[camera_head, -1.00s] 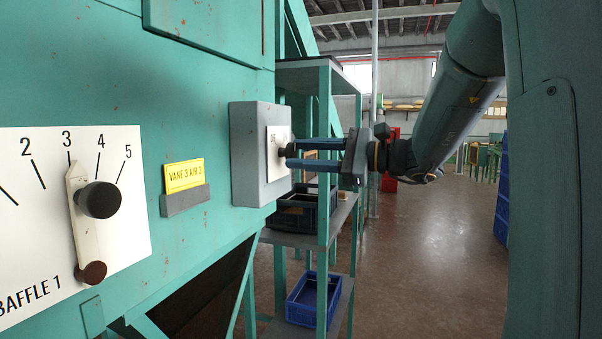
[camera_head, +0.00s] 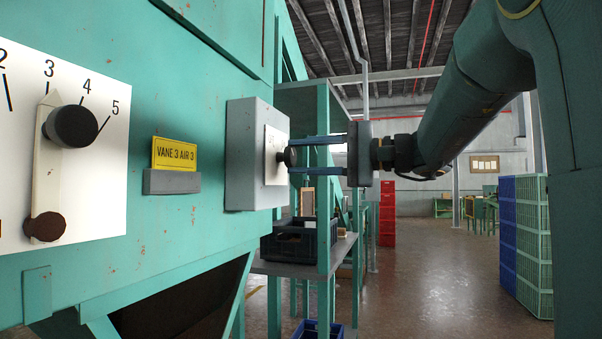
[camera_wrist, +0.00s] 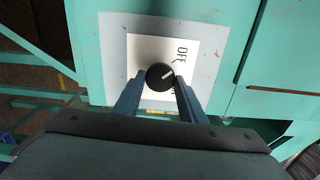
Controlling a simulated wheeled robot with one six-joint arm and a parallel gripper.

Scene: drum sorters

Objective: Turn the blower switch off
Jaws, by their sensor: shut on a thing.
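The blower switch is a round black knob (camera_wrist: 160,76) on a white plate (camera_wrist: 145,47), which is fixed to a grey box (camera_head: 245,150) on the green machine. In the wrist view the plate reads OFF at the upper right of the knob; a second label below it is mostly hidden by a finger. The knob's white line points right and slightly up, between the two labels. My gripper (camera_wrist: 159,80) has its blue fingers on both sides of the knob and is shut on it. In the head view the knob (camera_head: 289,156) sits at the fingertips.
A yellow VANE 3 AIR 3 sign (camera_head: 174,154) and a baffle dial with a lever (camera_head: 47,170) are left of the box. A green shelf (camera_head: 323,215) with a dark crate (camera_head: 300,240) stands close behind. Stacked crates (camera_head: 532,245) stand right; the floor between is open.

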